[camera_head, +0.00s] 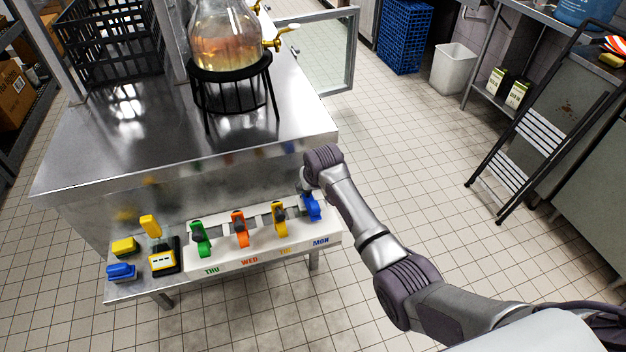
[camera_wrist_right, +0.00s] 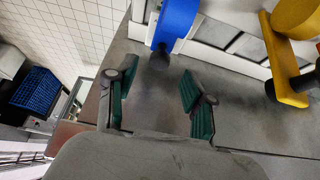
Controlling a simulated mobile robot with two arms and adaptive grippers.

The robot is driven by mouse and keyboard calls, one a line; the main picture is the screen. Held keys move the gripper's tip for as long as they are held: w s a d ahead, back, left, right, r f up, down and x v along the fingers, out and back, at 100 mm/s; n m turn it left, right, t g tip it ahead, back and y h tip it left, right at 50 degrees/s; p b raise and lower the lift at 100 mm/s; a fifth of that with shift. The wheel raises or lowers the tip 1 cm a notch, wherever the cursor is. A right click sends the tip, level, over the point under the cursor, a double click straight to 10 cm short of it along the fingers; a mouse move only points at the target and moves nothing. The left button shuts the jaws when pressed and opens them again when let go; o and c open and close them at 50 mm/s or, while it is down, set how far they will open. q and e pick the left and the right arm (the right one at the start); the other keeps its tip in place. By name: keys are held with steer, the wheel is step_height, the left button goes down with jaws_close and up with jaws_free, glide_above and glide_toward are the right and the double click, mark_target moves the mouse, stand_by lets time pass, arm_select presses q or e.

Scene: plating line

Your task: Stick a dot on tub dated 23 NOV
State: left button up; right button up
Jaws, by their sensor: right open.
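A white dispenser rack (camera_head: 231,264) sits on the low steel shelf. It carries green, orange, yellow and blue tape-like holders; the lettering reads THU, WED and MON, with the third word unclear. The blue holder (camera_head: 312,208) is at the right end, above MON; it also shows in the right wrist view (camera_wrist_right: 177,18). My right gripper (camera_head: 308,187) is right by the blue holder, on its far side. In the right wrist view its teal fingers (camera_wrist_right: 157,72) are apart and empty, with the blue holder beyond the tips. I see no tub dated 23 NOV. My left gripper is not in view.
The yellow holder (camera_head: 279,217) is beside the blue one. A yellow-black device (camera_head: 163,258) and small blue (camera_head: 121,271) and yellow blocks (camera_head: 124,246) are left on the shelf. A glass flask (camera_head: 226,38) stands on a black stand (camera_head: 232,72) on the steel counter (camera_head: 120,150).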

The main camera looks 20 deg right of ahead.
steer(key=v, duration=0.5)
steer(key=shift+s+r, duration=0.2)
steer(key=shift+r, duration=0.1)
stand_by(0.5)
